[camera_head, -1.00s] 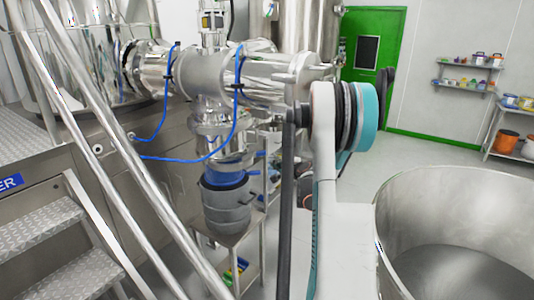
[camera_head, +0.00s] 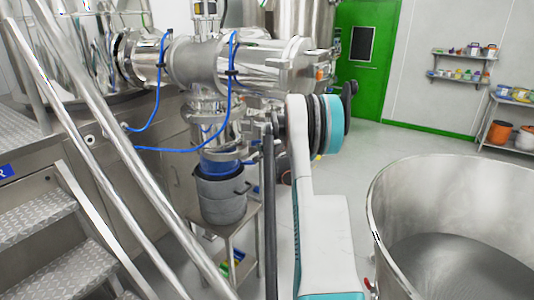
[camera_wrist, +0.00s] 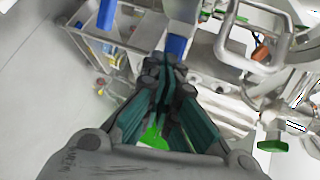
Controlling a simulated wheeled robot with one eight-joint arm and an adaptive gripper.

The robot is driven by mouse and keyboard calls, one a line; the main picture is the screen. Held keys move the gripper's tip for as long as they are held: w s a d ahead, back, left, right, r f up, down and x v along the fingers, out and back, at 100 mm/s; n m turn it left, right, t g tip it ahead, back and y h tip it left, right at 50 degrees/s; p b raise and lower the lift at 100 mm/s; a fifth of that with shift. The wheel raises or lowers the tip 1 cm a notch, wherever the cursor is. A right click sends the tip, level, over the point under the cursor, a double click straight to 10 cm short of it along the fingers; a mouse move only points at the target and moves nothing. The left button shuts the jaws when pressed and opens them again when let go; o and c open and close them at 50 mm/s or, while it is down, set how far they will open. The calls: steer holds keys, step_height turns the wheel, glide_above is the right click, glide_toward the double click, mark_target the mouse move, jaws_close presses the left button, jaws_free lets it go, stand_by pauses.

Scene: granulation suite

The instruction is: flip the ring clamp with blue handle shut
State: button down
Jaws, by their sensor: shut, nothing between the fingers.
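In the wrist view, my gripper (camera_wrist: 166,72) is shut and empty. A blue handle-like piece (camera_wrist: 177,46) shows just beyond its fingertips; I cannot tell whether they touch. Another blue piece (camera_wrist: 106,15) is at upper left. Which one belongs to the ring clamp is unclear, and the clamp's ring is not clearly visible. In the head view, my arm hides the gripper. A blue band (camera_head: 220,165) sits between the steel pipework and a grey bucket (camera_head: 222,200); I cannot tell whether it is part of the clamp.
A horizontal steel pipe (camera_head: 245,62) with blue hoses is left of my arm. Steel handrails and stairs (camera_head: 40,215) stand at left. A large open steel vessel (camera_head: 400,190) is at right. Green-handled parts (camera_wrist: 272,145) show in the wrist view. Floor is clear toward the green door (camera_head: 370,70).

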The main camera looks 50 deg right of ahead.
steer(key=shift+w+d, duration=0.4)
steer(key=shift+w, duration=0.25)
steer(key=w+d+n+t+y, duration=0.1)
steer(key=w+d+n+y, duration=0.2)
steer(key=w, duration=1)
steer(key=shift+d+t+y, duration=0.3)
steer(key=shift+d, duration=1.3)
steer(key=shift+s, duration=0.1)
